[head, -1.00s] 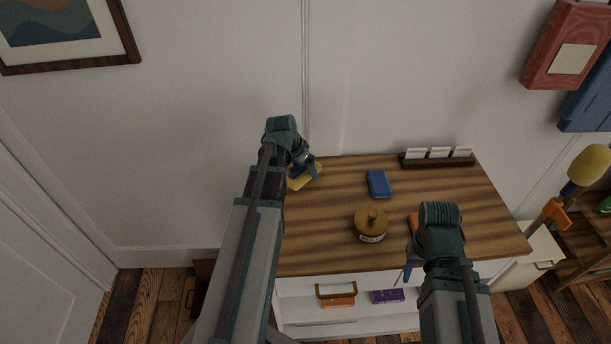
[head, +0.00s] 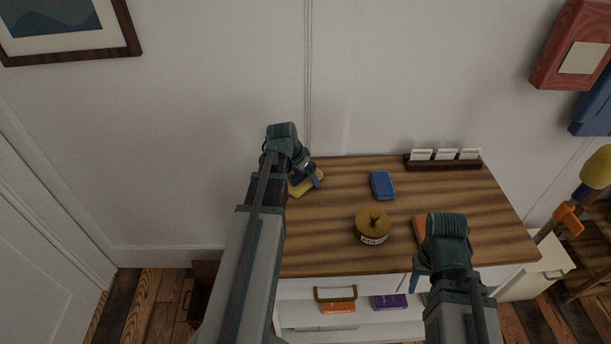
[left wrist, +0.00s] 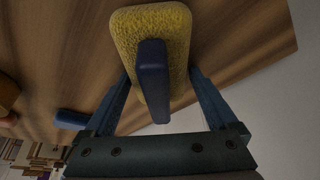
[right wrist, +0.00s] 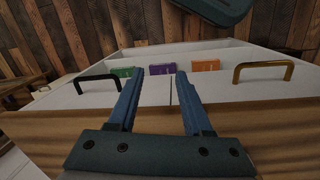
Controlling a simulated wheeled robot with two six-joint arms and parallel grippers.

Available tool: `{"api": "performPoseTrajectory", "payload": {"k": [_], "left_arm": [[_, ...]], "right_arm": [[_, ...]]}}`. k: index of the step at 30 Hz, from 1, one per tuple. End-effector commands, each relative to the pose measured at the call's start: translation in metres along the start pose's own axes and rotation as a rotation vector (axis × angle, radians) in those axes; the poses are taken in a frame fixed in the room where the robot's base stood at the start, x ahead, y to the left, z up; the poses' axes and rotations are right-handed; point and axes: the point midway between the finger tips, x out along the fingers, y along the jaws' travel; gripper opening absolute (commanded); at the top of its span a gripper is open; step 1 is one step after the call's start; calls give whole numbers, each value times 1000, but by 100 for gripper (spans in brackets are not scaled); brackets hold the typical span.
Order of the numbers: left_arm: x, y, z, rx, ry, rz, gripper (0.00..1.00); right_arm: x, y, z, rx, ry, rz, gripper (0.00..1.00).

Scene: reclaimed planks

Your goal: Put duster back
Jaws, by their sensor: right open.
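The duster, a fuzzy yellow pad with a dark blue handle, lies at the back left of the wooden top (head: 300,187). It fills the upper middle of the left wrist view (left wrist: 175,30). My left gripper (head: 316,180) is at the duster. In the left wrist view its fingers (left wrist: 160,85) are spread on either side of the blue handle, with gaps visible. My right gripper (head: 414,282) is open and empty near the front edge of the top. In the right wrist view its fingers (right wrist: 157,80) stand apart.
Below are orange (head: 338,307) and purple (head: 390,301) boxes and a brass handle (head: 335,294). A yellow-headed tool (head: 597,167) stands at right.

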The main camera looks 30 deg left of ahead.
Motion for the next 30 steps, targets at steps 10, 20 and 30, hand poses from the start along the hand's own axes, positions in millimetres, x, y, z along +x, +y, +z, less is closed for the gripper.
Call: {"api": "performPoseTrajectory", "payload": {"k": [10,20,30], "left_arm": [[-7,2,-2,1,-1,3,100],[-48,2,-3,0,-1,2,100],[-104,2,-3,0,0,2,100]], "right_arm": [[-7,1,0,0,0,0,50],[-45,4,3,0,0,0,50],[-97,9,6,1,0,0,50]]}}
